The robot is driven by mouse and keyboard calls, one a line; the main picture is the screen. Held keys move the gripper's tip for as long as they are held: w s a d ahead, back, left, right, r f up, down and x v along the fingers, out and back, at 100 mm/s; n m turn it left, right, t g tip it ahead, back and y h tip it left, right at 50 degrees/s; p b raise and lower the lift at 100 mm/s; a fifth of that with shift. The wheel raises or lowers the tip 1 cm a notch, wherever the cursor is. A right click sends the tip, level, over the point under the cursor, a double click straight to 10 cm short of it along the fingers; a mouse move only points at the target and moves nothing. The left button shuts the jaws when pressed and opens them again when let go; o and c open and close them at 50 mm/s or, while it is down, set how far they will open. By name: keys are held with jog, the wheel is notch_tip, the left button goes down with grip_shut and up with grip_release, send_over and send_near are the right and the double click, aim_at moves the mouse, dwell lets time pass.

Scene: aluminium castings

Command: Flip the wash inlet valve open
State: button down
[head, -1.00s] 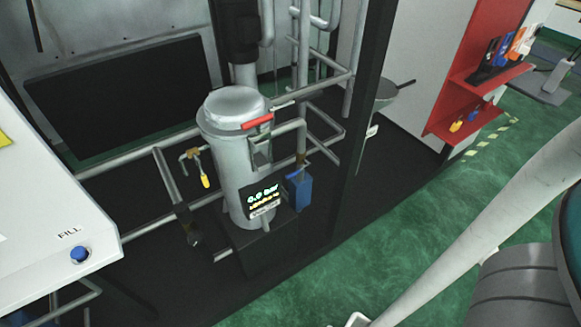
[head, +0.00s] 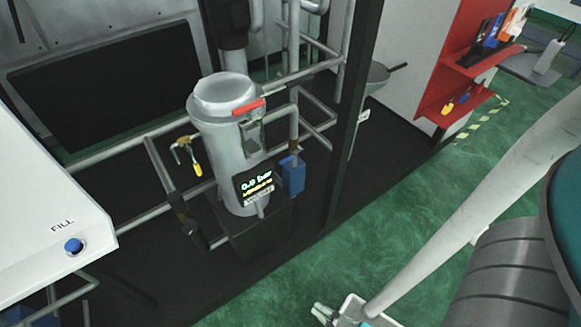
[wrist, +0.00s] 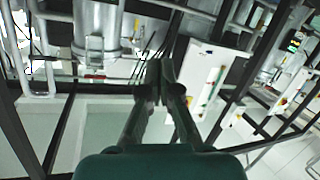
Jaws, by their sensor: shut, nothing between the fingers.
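Two small valve-like parts flank a grey metal canister (head: 225,150). A yellow-handled valve (head: 197,168) hangs on the pipe to its left, its handle pointing down. A blue part (head: 292,175) sits on the pipe to its right. I cannot read which is the wash inlet valve. A red lever (head: 249,106) lies across the canister's lid edge. My gripper (head: 320,313) is at the bottom edge of the head view, well apart from the canister. In the wrist view my gripper (wrist: 159,80) is shut and empty, with the canister (wrist: 97,35) beyond it.
A white panel with a blue FILL button (head: 74,246) stands at left. A dark upright post (head: 352,120) rises right of the canister. Grey pipes (head: 180,205) surround it. A red shelf (head: 455,90) is at upper right. Green floor (head: 400,210) is clear in front.

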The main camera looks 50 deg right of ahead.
aim_at(292, 157)
jog(key=w+d+f+n+t+h, duration=0.1)
jog(key=w+d+f+n+h, duration=0.1)
jog(key=w+d+f+n, duration=0.5)
jog(key=w+d+f+n+t+h, duration=0.1)
jog(key=w+d+f+n+h, duration=0.1)
jog(key=w+d+f+n, duration=0.9)
jog(key=w+d+n, duration=0.2)
jog(key=d+n, duration=0.2)
jog(key=w+d+f+n, duration=0.3)
jog(key=w+d+n, duration=0.4)
jog(key=d, duration=0.6)
jog(key=shift+d+f+n+h, duration=0.25)
jog(key=shift+f+n+h, duration=0.15)
jog(key=shift+n, duration=0.1)
jog(key=shift+w, duration=0.15)
jog(key=w+d+r, duration=0.3)
jog(key=w+r, duration=0.1)
jog(key=w, duration=0.6)
jog(key=shift+d+r, duration=0.2)
jog(key=shift+w+r, duration=0.1)
